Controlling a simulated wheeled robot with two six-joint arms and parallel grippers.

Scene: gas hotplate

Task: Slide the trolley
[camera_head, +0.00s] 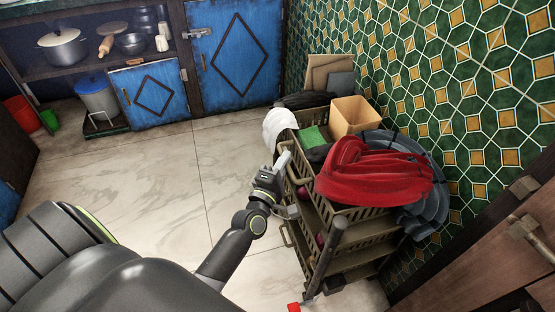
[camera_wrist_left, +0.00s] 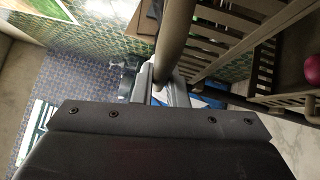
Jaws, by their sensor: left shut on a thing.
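The trolley (camera_head: 352,262) is a brownish tiered cart with slatted baskets, standing on the tiled floor close to the green wall. My left gripper (camera_head: 287,186) is at its left side, with its fingers at the upper basket's edge. In the left wrist view the gripper (camera_wrist_left: 160,88) is shut on a round bar of the trolley (camera_wrist_left: 173,40). The exact contact is partly hidden by the gripper body. My right gripper is not in view.
The trolley carries a red cloth (camera_head: 372,176), a white cloth (camera_head: 279,128) and a tan box (camera_head: 353,116). A coiled grey hose-like thing (camera_head: 432,200) sits at its right by the wall. Blue cabinets (camera_head: 236,55) stand behind. Open floor (camera_head: 150,175) lies to the left.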

